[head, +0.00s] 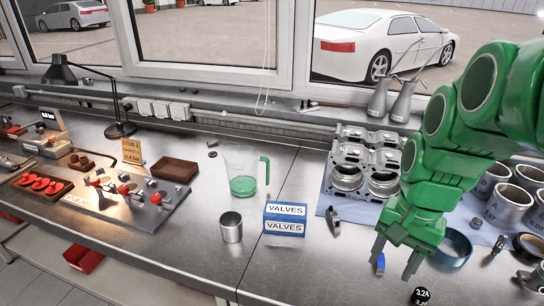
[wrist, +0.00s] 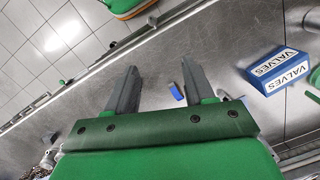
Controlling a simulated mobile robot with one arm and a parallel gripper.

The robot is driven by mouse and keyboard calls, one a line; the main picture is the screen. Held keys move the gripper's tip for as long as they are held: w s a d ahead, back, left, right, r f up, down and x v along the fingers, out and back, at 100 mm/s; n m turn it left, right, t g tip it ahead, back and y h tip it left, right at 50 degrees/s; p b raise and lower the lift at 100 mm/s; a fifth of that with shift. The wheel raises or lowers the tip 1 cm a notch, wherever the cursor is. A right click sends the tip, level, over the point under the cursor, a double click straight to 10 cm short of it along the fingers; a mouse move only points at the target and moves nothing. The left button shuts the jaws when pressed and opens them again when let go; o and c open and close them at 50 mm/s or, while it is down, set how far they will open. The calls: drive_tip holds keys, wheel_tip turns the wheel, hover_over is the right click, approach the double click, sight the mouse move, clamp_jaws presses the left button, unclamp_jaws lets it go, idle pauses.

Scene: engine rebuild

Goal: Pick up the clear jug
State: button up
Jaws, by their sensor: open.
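The clear jug (head: 242,174) stands upright on the metal bench in the head view, left of centre. It has a green handle (head: 264,171) on its right side and green at its bottom. My gripper (head: 395,270) is open and empty, with its fingers pointing down over the right part of the bench, well to the right of the jug. In the wrist view my gripper (wrist: 156,82) shows two spread grey fingers with nothing held between them. The jug is not visible in the wrist view.
A metal cup (head: 231,228) and a blue VALVES box (head: 285,218) stand in front of the jug; the box also shows in the wrist view (wrist: 279,72). An engine block (head: 352,172) lies between jug and arm. A small blue item (head: 380,264) lies near my fingers. A fixture board (head: 120,195) is at left.

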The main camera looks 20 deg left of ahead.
drive_tip(key=w+a+f+m+y, duration=0.15)
drive_tip(key=w+a+m, duration=0.35)
drive_tip(key=w+a, duration=0.9)
drive_tip(key=w+a+f+m+y, duration=0.15)
drive_tip(key=w+a+m, duration=0.35)
drive_tip(key=w+a, duration=0.85)
drive_tip(key=shift+w+a+f+m+t+y, duration=0.1)
drive_tip(key=shift+w+a+f+m, duration=0.4)
drive_tip(key=shift+w+a+f, duration=1.3)
drive_tip(key=shift+w+a+f+m+t+y, duration=0.1)
drive_tip(key=shift+w+a+f+m, duration=0.4)
drive_tip(key=shift+w+a+f, duration=1.35)
drive_tip(key=shift+w+a+f+m+t+y, duration=0.1)
drive_tip(key=shift+w+a+f+m, duration=0.5)
drive_tip(key=shift+w+f, duration=1.35)
drive_tip(key=shift+s+f, duration=0.6)
drive_tip(key=shift+s, duration=0.05)
clamp_jaws()
